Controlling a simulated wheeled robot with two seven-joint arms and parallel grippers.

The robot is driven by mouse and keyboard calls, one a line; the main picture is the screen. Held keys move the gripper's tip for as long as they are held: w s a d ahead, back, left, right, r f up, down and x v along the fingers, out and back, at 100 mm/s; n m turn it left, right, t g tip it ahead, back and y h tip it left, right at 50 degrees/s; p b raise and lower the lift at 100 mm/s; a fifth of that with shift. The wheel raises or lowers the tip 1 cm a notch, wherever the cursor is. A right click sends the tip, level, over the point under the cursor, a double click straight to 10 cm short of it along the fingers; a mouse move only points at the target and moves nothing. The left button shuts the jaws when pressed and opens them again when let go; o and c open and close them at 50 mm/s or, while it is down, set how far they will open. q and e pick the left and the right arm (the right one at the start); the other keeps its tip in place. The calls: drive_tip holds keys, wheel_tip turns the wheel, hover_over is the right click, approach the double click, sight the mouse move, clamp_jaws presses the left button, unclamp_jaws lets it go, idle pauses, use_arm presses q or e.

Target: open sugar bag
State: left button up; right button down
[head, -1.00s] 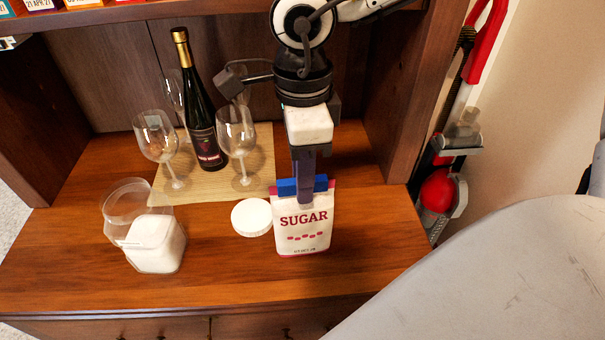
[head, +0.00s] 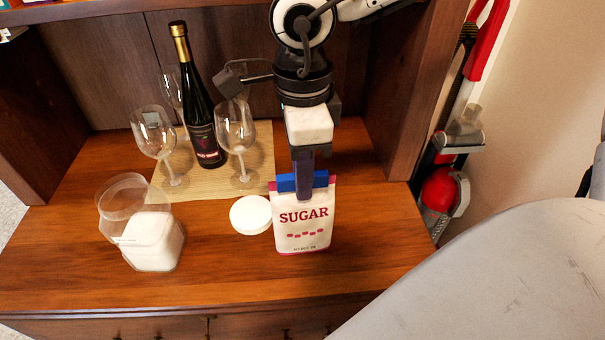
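A white sugar bag (head: 303,225) with red lettering stands upright on the wooden counter. A blue clip (head: 287,183) runs across its top edge. My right gripper (head: 304,185) comes down from above, with its fingers at the clip in the middle of the bag's top. The near finger covers part of the clip, and the far finger is hidden, so I cannot tell whether it is closed on the clip. My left gripper is not in the head view.
A clear jar (head: 147,235) with white contents stands at the left, and a round white lid (head: 251,214) lies beside the bag. A dark bottle (head: 203,125) and several wine glasses (head: 236,130) stand on a mat (head: 215,185) behind. The counter's front right is free.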

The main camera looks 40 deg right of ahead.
drive_tip(key=shift+r, duration=0.1)
drive_tip(key=shift+r+p, duration=1.3)
drive_tip(key=shift+r, duration=1.15)
